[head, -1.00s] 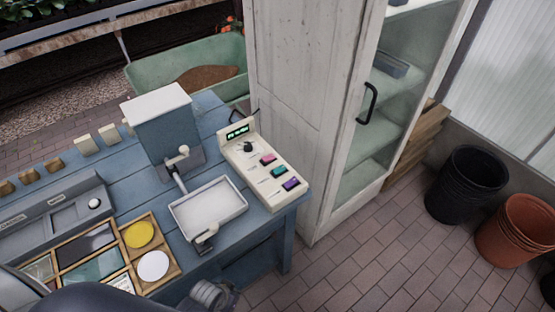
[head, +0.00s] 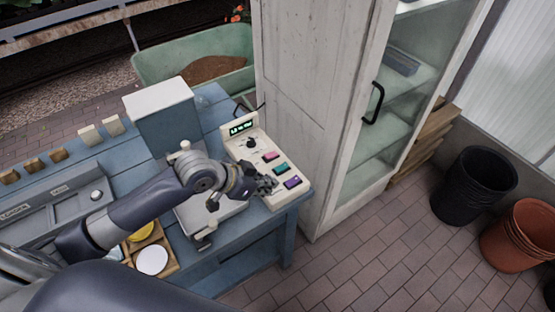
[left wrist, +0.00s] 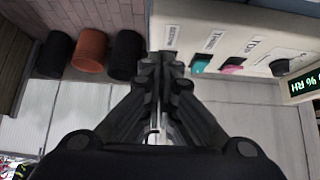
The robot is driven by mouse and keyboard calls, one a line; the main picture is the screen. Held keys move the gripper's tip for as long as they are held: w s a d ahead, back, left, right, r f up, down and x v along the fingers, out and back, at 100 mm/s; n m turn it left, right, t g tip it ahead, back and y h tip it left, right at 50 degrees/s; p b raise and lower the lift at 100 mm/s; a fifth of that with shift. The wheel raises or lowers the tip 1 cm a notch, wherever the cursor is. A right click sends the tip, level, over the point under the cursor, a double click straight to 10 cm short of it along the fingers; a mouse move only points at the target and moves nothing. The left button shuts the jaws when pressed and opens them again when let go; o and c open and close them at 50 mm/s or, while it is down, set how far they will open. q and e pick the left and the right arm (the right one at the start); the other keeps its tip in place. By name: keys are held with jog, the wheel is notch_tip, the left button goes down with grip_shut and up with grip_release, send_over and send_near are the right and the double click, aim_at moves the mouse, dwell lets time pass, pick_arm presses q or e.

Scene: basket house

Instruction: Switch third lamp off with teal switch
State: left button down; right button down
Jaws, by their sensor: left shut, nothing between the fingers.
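The cream control box (head: 236,151) stands at the right end of the blue bench. It carries a teal switch (head: 280,168) between a pink switch (head: 270,156) and a purple switch (head: 292,182). My left gripper (head: 267,186) is shut and empty, close to the box's left edge beside the teal and purple switches. I cannot tell whether it touches the box. In the left wrist view the fingertips (left wrist: 163,62) lie left of the teal switch (left wrist: 201,62), apart from it in the picture; the purple switch is not visible there. No lamp is recognisable. My right gripper is out of view.
The box also has a knob (head: 251,143) and a lit green display (head: 241,127). A white tray (head: 222,222) and a blue-grey box with a white lid (head: 158,97) stand left of it. A tall cabinet (head: 312,110) rises behind to the right.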

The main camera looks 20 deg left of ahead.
pick_arm(q)
jog(key=w+a+r, duration=0.5)
jog(key=r, duration=0.3)
jog(key=shift+w+t+h, duration=0.15)
jog(key=shift+t+h, duration=0.15)
jog(key=shift+w+f, duration=0.1)
jog(key=p, duration=0.2)
send_near(287, 164)
jog(key=shift+w+d+r, duration=0.35)
jog(key=shift+w+d, duration=0.2)
jog(key=shift+w, duration=0.05)
jog(key=shift+w+d+r, duration=0.3)
jog(key=shift+w+d, duration=0.2)
jog(key=shift+w, duration=0.05)
notch_tip(287, 164, down, 3)
jog(key=shift+r+p, duration=0.2)
jog(key=shift+p, duration=0.4)
jog(key=shift+f, duration=0.9)
jog(key=shift+w, duration=0.1)
